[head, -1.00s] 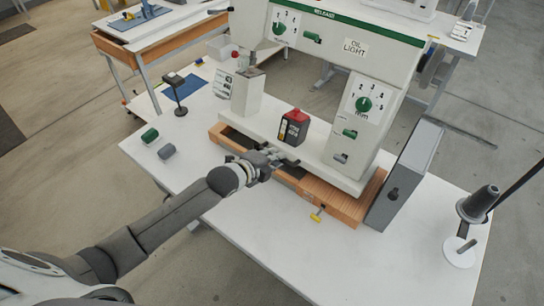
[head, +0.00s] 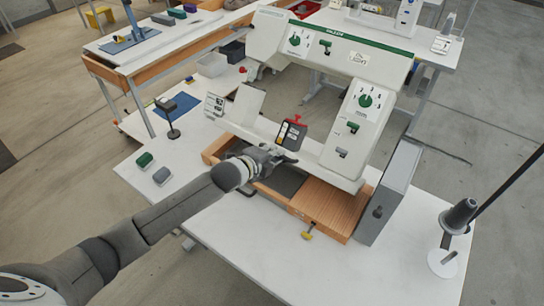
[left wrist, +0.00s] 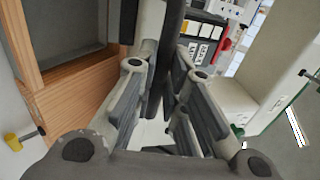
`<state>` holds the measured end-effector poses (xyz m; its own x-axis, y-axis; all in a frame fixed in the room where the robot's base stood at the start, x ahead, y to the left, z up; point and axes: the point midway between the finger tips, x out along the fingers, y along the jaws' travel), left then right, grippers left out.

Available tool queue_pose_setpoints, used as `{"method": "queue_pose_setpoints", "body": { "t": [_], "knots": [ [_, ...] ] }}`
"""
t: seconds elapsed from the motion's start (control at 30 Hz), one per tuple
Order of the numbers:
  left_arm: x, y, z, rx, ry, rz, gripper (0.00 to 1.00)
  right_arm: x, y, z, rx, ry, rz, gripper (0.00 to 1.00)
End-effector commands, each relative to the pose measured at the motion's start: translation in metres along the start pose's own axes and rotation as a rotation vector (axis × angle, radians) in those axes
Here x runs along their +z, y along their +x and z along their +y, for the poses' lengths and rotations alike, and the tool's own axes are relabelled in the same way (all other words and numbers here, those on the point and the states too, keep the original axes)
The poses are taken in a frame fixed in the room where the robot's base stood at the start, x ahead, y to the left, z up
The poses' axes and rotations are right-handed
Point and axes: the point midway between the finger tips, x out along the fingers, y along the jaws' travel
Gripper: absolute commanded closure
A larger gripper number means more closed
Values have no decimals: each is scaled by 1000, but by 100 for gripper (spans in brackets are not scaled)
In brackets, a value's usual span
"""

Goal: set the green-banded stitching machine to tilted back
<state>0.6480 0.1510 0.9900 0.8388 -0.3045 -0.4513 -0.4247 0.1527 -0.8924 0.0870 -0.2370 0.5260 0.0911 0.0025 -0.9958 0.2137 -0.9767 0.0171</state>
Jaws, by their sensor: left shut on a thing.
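The green-banded stitching machine (head: 366,118) leans back on its hinge in the head view, its front bed edge raised off the wooden base (head: 330,205). A dark opening in the base shows under it. My left gripper (head: 279,157) is shut on the front edge of the machine's bed; the fingers partly hide the grip. In the left wrist view a dark bar lies between the fingers, with the base's wooden rim (left wrist: 75,95) at left. My right gripper is not in view.
A dark box with a red top (head: 291,133) sits on the bed and tilts with it. A grey panel (head: 388,192) stands right of the base, with a thread stand (head: 457,217) beyond. A yellow knob (head: 308,232) sticks out in front. The front tabletop is clear.

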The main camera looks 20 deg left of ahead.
Motion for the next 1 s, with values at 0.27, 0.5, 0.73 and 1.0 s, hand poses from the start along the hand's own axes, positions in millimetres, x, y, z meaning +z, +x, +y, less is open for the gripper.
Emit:
{"method": "queue_pose_setpoints", "body": {
  "t": [0.27, 0.5, 0.73, 1.0],
  "knots": [
    [0, 1, -2, 2, -5, 0, 100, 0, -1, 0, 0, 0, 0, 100],
    [0, 1, -1, 3, -5, 0, 100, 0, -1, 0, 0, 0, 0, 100],
    [0, 1, -1, 4, -3, 0, 67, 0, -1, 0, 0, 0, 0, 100],
    [0, 0, 0, 5, -1, 0, 67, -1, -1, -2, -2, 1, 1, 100]
  ]
}}
